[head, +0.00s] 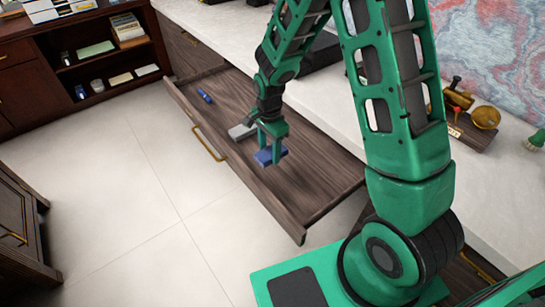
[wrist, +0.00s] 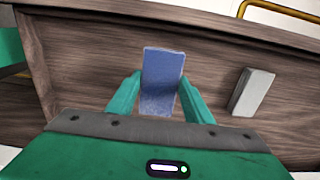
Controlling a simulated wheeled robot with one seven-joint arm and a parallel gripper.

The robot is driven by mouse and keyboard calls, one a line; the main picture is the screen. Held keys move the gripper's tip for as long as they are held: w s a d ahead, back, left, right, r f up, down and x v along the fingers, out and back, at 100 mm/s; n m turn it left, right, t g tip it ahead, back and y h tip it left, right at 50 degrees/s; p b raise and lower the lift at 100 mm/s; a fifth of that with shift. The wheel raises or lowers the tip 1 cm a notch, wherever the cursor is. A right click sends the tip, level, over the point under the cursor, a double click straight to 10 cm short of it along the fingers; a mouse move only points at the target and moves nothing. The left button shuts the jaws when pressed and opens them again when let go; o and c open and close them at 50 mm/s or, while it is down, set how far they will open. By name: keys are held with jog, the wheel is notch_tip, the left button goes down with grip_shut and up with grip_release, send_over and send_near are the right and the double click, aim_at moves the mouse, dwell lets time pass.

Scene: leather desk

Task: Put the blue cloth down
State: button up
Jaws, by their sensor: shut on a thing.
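My gripper (head: 267,143) is over the open wooden drawer (head: 310,188) and is shut on the blue cloth (head: 270,156), a small flat blue piece. In the wrist view the blue cloth (wrist: 162,82) sits between the two green fingers (wrist: 160,95) and sticks out past their tips. The drawer floor shows behind it in that view. I cannot tell whether the cloth touches the drawer floor or hangs just above it.
A grey block (head: 241,131) lies in the drawer beside my gripper; it also shows in the wrist view (wrist: 252,92). A small blue item (head: 205,96) lies at the drawer's far end. The drawer's near right part is clear. The drawer front has a brass handle (head: 209,144).

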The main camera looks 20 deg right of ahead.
jog(key=shift+w+d+f, duration=0.65)
jog(key=shift+d+f, duration=0.05)
jog(key=shift+d, duration=0.1)
jog(key=shift+f, duration=1.9)
jog(key=shift+f, duration=0.1)
jog(key=o, duration=1.1)
